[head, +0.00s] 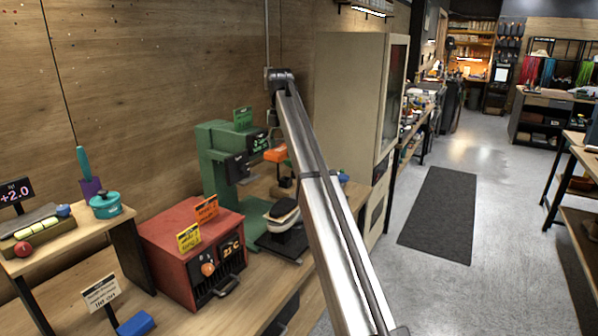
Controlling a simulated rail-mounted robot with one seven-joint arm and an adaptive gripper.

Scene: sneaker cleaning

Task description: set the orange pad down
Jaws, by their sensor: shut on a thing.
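An orange block-like thing (276,153) shows beside my arm, to the right of the green machine, above a small dark and brown thing (285,183). It may be the orange pad; I cannot tell, since my arm link covers part of that area. My gripper does not show; the long silver arm link crosses the middle of the view and hides what lies behind it. What the gripper holds cannot be seen.
A green machine (213,150) stands on the wooden bench behind a light-topped shoe (283,212) on a dark plate. A red heater box (180,240) with signs is nearer. A teal pot (105,206) and a blue block (135,324) are left. A beige cabinet (345,60) stands behind.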

